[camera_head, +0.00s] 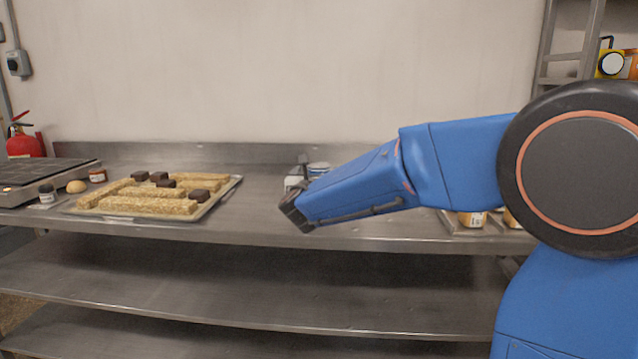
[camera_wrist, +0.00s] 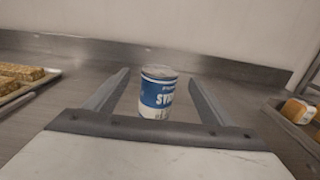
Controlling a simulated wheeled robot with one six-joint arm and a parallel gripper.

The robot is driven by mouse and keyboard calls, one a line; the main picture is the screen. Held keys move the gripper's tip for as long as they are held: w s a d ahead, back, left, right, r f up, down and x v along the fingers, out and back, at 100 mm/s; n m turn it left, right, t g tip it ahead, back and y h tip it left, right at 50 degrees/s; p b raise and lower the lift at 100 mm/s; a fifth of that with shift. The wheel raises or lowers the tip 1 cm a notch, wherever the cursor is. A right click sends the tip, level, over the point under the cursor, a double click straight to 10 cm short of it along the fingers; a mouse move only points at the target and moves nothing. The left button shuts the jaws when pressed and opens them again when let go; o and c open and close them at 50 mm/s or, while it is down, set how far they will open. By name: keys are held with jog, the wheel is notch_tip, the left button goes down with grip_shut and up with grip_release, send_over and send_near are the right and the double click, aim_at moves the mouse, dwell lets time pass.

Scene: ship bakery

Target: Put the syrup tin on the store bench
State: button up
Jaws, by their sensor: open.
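The syrup tin (camera_wrist: 157,92), blue and white with a metal top, stands upright on the steel bench (camera_wrist: 60,125) in the wrist view. My gripper (camera_wrist: 157,82) is open, with one finger on each side of the tin and a visible gap on both sides. Whether the fingers reach fully around it I cannot tell. In the head view my gripper (camera_head: 291,208) is over the bench, and the tin (camera_head: 318,168) shows only in part behind my arm.
A tray (camera_head: 228,192) with pale bars and dark blocks lies left of my gripper. A back wall rises behind the bench.

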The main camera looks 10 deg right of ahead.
aim_at(319, 164)
jog(key=shift+x, duration=3.55)
jog(key=shift+f, duration=0.1)
jog(key=shift+c, duration=0.6)
grip_shut()
